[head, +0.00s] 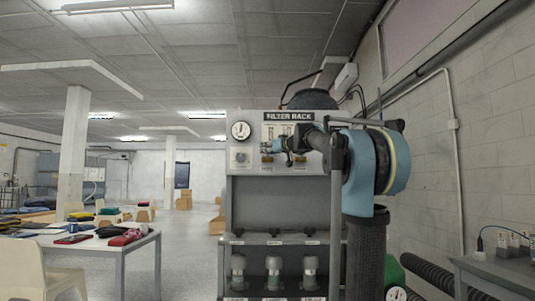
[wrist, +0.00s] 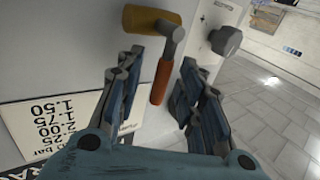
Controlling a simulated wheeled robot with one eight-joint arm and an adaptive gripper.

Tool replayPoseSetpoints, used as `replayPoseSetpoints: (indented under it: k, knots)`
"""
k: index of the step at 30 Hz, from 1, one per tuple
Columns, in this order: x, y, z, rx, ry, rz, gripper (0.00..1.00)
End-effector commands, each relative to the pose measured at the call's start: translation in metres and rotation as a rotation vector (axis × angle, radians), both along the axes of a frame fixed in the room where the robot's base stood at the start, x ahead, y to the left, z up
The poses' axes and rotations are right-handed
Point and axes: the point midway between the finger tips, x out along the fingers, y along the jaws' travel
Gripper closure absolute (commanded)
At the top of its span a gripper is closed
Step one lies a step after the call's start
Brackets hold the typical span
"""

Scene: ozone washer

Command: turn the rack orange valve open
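The orange valve has an orange lever (wrist: 161,82) on a grey stem, joined to a yellow-brown cylindrical body (wrist: 150,19) on the pale panel. My gripper (wrist: 163,97) is open. In the wrist view its fingers appear on either side of the lever, with a gap on both sides and no clear contact. In the head view my gripper (head: 279,146) is at the front of the filter rack (head: 254,190), below its sign. There the gripper and arm largely cover the valve, so its lever cannot be made out.
A dark grey knob (wrist: 225,41) is on the panel right of the valve. A pressure gauge (head: 241,130) is at the rack's upper left. Several filter bowls stand on the lower shelf. A cluttered table (head: 120,245) is at left; floor is free between it and the rack.

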Motion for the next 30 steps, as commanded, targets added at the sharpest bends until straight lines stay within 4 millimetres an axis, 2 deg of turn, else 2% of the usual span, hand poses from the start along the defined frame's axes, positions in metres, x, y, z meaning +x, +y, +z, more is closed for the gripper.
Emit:
replayPoseSetpoints:
  k: [12,13,17,18,26,30]
  knots:
    - [0.006,0.005,0.000,0.000,0.000,0.001,0.65]
    - [0.007,0.004,0.000,0.000,0.000,0.001,0.68]
    - [0.006,0.004,0.000,0.000,0.000,0.001,0.97]
    - [0.006,0.004,0.000,0.000,0.000,0.001,1.00]
    - [0.007,0.002,0.000,0.003,-0.001,-0.002,1.00]
    - [0.008,-0.009,0.000,0.019,-0.001,-0.014,1.00]
